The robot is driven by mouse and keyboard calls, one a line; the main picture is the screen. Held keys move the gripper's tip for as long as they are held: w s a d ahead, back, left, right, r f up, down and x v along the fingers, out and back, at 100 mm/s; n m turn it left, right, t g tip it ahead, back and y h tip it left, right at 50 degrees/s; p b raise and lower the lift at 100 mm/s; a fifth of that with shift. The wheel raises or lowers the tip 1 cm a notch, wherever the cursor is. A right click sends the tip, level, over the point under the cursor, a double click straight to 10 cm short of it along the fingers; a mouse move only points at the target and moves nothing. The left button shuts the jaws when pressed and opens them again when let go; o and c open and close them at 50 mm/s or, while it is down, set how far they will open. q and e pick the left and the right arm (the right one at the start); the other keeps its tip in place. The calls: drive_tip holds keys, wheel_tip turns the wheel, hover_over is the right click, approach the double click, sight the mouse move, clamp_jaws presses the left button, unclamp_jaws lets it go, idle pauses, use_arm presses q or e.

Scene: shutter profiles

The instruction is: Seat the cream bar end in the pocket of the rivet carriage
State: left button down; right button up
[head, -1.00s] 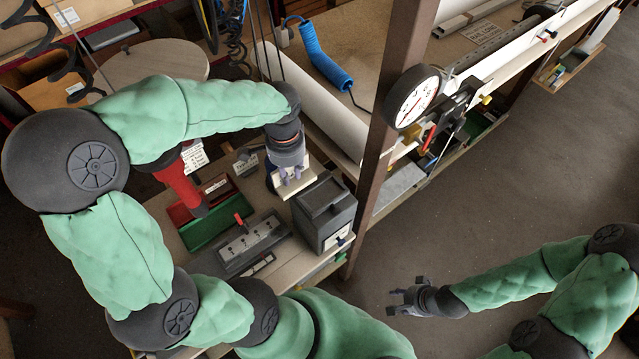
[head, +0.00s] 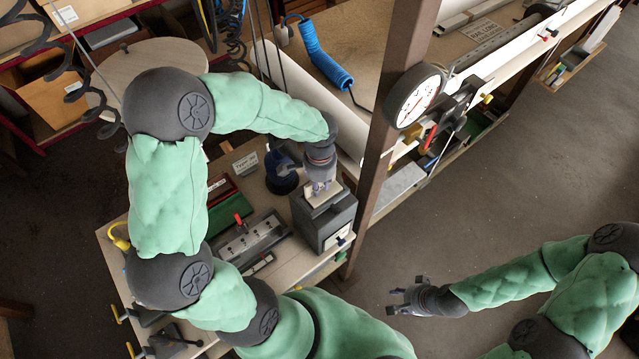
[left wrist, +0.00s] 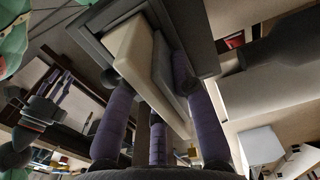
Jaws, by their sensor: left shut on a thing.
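The cream bar end (head: 325,198) is held in my left gripper (head: 321,187), right over the top of a dark grey box-like block (head: 327,223). In the left wrist view, the fingers (left wrist: 152,100) are shut on the cream bar end (left wrist: 135,50), which overlaps the dark grey rim (left wrist: 88,40) of the block. I cannot tell whether it touches the block or how deep it sits; the pocket is hidden. I cannot tell for sure that this block is the rivet carriage. My right gripper (head: 404,298) is open and empty, over the floor.
A grey fixture (head: 248,243) with several holes and a red lever lies left of the block. A green tray (head: 217,212) is partly behind my left arm. A brown post (head: 378,170) with a round gauge (head: 413,98) stands close right of the block. A dark blue round thing (head: 281,172) stands behind.

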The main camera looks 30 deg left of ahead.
use_arm(q)
drive_tip(key=shift+s, duration=0.1)
drive_tip(key=shift+f, duration=0.15)
drive_tip(key=c, duration=1.1)
unclamp_jaws()
drive_tip(key=shift+r, duration=0.45)
wheel_tip(320, 180, up, 12)
drive_tip(key=shift+f+p, duration=0.2)
drive_tip(key=shift+p, duration=0.2)
